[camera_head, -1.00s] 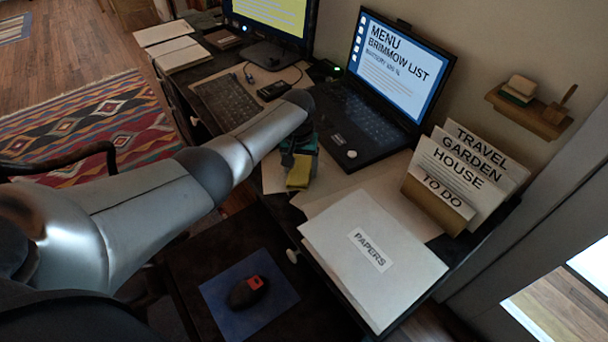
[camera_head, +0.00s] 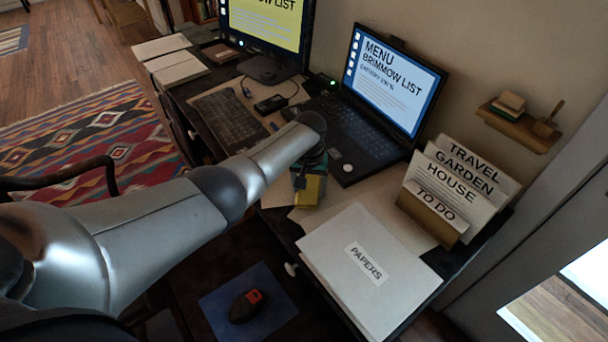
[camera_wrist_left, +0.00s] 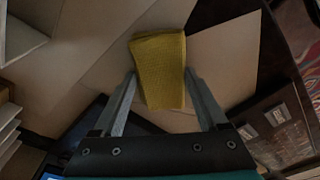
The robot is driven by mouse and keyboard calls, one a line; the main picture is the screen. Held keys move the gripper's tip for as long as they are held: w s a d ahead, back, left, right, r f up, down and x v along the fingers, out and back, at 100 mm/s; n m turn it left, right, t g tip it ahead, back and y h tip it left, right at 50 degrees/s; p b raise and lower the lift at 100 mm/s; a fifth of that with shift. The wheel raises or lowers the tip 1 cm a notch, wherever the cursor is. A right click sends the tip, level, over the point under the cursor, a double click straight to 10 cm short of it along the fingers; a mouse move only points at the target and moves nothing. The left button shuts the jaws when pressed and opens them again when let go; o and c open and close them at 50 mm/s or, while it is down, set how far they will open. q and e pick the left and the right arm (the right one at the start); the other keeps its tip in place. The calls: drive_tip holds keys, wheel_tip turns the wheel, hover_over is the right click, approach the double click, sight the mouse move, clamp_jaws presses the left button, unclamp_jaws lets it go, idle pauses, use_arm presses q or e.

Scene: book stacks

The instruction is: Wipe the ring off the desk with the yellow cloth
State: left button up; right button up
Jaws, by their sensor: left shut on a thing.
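The yellow cloth (camera_head: 310,190) is a folded pad between the fingers of my left gripper (camera_head: 307,178), at the front part of the desk (camera_head: 280,222). In the left wrist view, the yellow cloth (camera_wrist_left: 158,68) sits between the two fingertips of my left gripper (camera_wrist_left: 160,88), over pale sheets. I cannot tell whether the cloth touches the surface under it. My left arm crosses the head view from the left and hides part of the desk. I see no ring; it may be hidden. My right gripper is not in view.
A laptop (camera_head: 370,130) stands just behind the gripper. A keyboard (camera_head: 230,118) lies to its left. A papers folder (camera_head: 365,255) and an upright file holder (camera_head: 432,215) are to its right.

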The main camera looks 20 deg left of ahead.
use_arm(q)
drive_tip(key=shift+s+d, duration=0.15)
drive_tip(key=shift+d, duration=0.1)
